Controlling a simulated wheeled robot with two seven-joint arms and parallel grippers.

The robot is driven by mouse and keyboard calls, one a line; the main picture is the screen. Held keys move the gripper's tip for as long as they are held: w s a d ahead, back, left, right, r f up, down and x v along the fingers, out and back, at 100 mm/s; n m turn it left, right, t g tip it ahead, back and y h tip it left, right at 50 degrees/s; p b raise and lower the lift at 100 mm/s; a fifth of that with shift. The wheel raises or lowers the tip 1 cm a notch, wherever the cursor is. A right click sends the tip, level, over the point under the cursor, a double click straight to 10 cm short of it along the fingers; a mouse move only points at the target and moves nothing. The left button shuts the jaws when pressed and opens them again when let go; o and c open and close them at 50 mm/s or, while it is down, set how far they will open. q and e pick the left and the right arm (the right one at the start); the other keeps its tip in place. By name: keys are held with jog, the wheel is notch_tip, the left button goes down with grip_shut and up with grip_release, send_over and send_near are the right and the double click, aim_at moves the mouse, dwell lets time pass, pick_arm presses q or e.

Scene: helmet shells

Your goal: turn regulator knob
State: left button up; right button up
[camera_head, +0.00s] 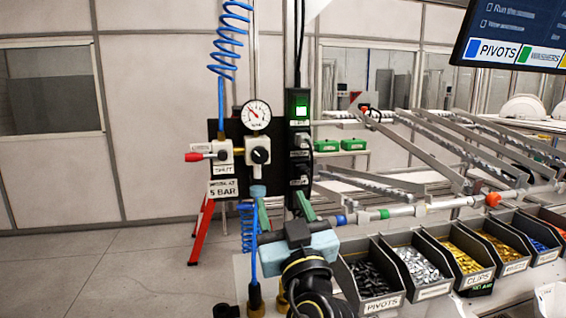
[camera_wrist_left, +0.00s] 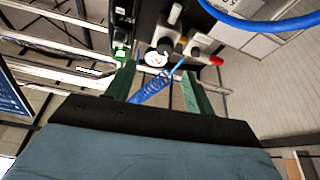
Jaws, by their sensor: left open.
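The regulator is a white body with a black round knob (camera_head: 260,155), mounted on a black panel under a round white pressure gauge (camera_head: 257,114). In the left wrist view the knob (camera_wrist_left: 165,46) appears small beyond the fingers, close to the gauge (camera_wrist_left: 155,59). My left gripper (camera_head: 284,210) is below and slightly right of the knob, apart from it. Its two green fingers are spread with nothing between them; in the left wrist view the gripper (camera_wrist_left: 159,85) shows the same gap. My right gripper is not in view.
A valve with a red handle (camera_head: 196,157) sits left of the knob, above a "5 BAR" sign (camera_head: 223,188). A blue coiled hose (camera_head: 248,228) hangs by my left gripper. A switch box with a green light (camera_head: 301,108) stands right. Parts bins (camera_head: 370,279) line the bench.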

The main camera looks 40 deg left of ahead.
aim_at(260, 159)
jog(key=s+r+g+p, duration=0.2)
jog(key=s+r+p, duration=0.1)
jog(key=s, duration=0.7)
pick_arm(q)
jog(key=x, duration=0.3)
jog(key=s+p+x, duration=0.1)
jog(key=x, duration=0.3)
jog(key=p+x, duration=0.1)
jog(key=x, duration=0.3)
jog(key=shift+s+a+r, duration=0.1)
jog(key=shift+a+r, duration=0.25)
jog(key=shift+r, duration=0.1)
jog(key=shift+w+a, duration=0.4)
jog(key=shift+c, duration=0.7)
jog(key=c, duration=0.8)
jog(key=shift+c, duration=0.2)
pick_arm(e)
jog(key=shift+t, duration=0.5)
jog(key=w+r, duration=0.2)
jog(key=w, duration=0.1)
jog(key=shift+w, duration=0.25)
pick_arm(q)
jog(key=shift+m, duration=0.3)
